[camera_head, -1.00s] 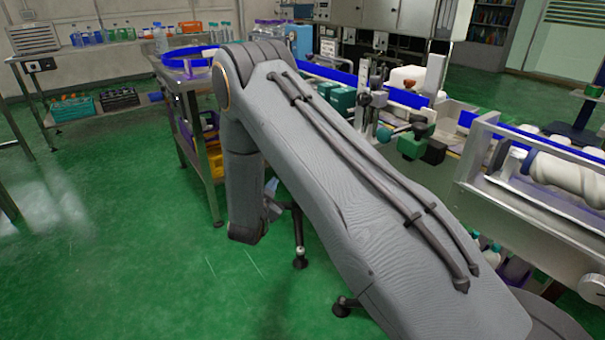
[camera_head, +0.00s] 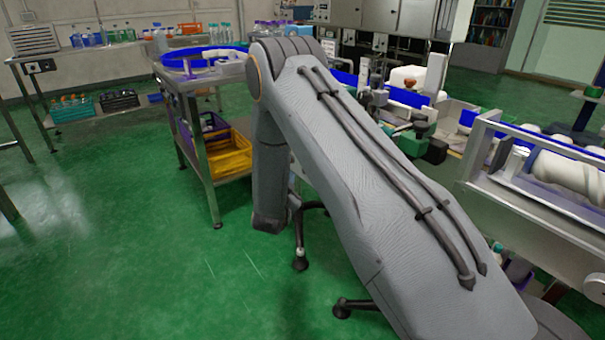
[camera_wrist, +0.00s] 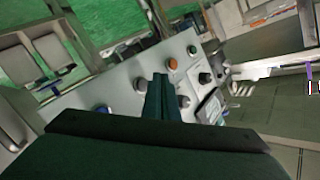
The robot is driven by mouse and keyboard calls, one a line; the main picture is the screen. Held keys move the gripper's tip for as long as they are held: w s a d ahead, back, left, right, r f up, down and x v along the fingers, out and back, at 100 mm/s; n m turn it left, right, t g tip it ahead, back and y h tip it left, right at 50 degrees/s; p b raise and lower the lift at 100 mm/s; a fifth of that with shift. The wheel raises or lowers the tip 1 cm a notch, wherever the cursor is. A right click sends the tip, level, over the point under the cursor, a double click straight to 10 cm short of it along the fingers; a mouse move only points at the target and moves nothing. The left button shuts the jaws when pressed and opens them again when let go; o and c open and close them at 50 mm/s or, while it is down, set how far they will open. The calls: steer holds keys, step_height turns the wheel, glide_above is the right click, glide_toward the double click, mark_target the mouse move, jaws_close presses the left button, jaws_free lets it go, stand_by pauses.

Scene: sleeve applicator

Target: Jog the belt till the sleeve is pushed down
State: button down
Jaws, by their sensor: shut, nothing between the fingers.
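In the wrist view my gripper (camera_wrist: 160,82) is shut and empty, its dark fingers in front of a light grey control panel (camera_wrist: 125,78). Around the fingertips the panel carries an orange button (camera_wrist: 173,64), a grey button (camera_wrist: 139,85) and several black knobs (camera_wrist: 205,77). I cannot tell whether the fingers touch the panel. A white display or label plate (camera_wrist: 209,107) is at its right. In the head view the conveyor line with blue side rails (camera_head: 408,97) runs along the right, partly behind my arm. My gripper is hidden there. I cannot make out the sleeve.
A metal table with a round blue-rimmed turntable (camera_head: 178,64) and a yellow crate (camera_head: 228,157) below stands left of my arm. A white roll (camera_head: 565,168) lies in the machine frame at right. Green floor at the left front is clear.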

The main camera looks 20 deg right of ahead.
steer(key=shift+w+d, duration=0.3)
steer(key=shift+d, duration=0.6)
steer(key=shift+d, duration=0.15)
stand_by(1.4)
steer(key=shift+w+d, duration=0.15)
steer(key=shift+d, duration=0.1)
steer(key=shift+w+d, duration=0.15)
steer(key=shift+d, duration=0.25)
stand_by(0.7)
steer(key=shift+a, duration=0.15)
steer(key=shift+s+a, duration=0.3)
steer(key=shift+a, duration=0.35)
steer(key=shift+s+a+p, duration=0.15)
steer(key=shift+s+a, duration=0.1)
steer(key=shift+a, duration=0.55)
steer(key=shift+s+a+p, duration=0.1)
steer(key=shift+s+a, duration=0.15)
steer(key=shift+a, duration=0.55)
steer(key=shift+s+a+p, duration=0.15)
steer(key=shift+s+a, duration=0.1)
steer(key=shift+a, duration=0.55)
stand_by(1.0)
